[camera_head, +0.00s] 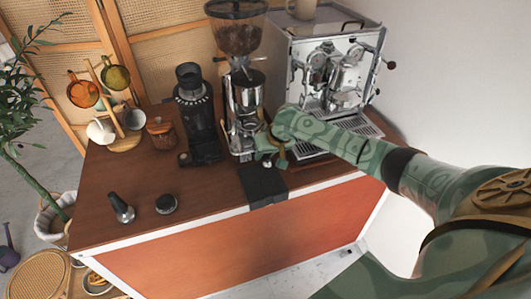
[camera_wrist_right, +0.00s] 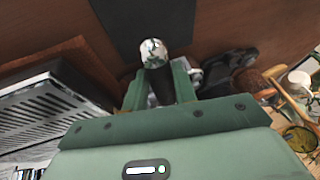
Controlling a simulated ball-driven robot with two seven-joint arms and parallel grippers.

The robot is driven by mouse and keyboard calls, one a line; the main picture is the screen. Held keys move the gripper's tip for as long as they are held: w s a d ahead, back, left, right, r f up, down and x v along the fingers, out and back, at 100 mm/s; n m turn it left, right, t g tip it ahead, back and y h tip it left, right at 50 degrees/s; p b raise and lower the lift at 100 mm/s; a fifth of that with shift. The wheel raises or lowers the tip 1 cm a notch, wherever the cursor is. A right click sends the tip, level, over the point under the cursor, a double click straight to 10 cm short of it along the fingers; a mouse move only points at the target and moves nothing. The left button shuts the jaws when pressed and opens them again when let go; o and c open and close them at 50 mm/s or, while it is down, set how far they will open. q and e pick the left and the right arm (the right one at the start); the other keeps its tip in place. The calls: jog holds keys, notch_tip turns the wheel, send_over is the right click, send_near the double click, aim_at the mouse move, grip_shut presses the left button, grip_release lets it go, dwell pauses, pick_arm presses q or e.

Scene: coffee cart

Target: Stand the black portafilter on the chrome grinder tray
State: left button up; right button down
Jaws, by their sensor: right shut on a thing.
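My right gripper (camera_head: 268,155) is low at the front of the chrome grinder (camera_head: 245,100), just above the counter edge. In the right wrist view its two green fingers (camera_wrist_right: 160,88) are shut on the dark handle of the portafilter (camera_wrist_right: 160,92). A shiny chrome rounded end (camera_wrist_right: 153,52) sticks out past the fingers. The grinder tray at the grinder's foot is largely covered by my gripper in the head view. I cannot tell whether the portafilter touches it. My left gripper is out of view.
The espresso machine (camera_head: 325,75) with its slotted drip tray (camera_head: 350,128) stands right of the grinder. A black grinder (camera_head: 198,115) stands left. A black mat (camera_head: 263,187) hangs over the front edge.

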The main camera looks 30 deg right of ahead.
jog(key=shift+s+f, duration=0.3)
jog(key=shift+f, duration=0.2)
jog(key=c, duration=1.2)
grip_release()
jog(key=shift+c, duration=0.2)
jog(key=shift+o, duration=1)
jog(key=shift+w, duration=0.25)
jog(key=p+v, duration=0.5)
jog(key=v, duration=1.1)
jog(key=shift+r, duration=0.2)
jog(key=shift+d, duration=0.1)
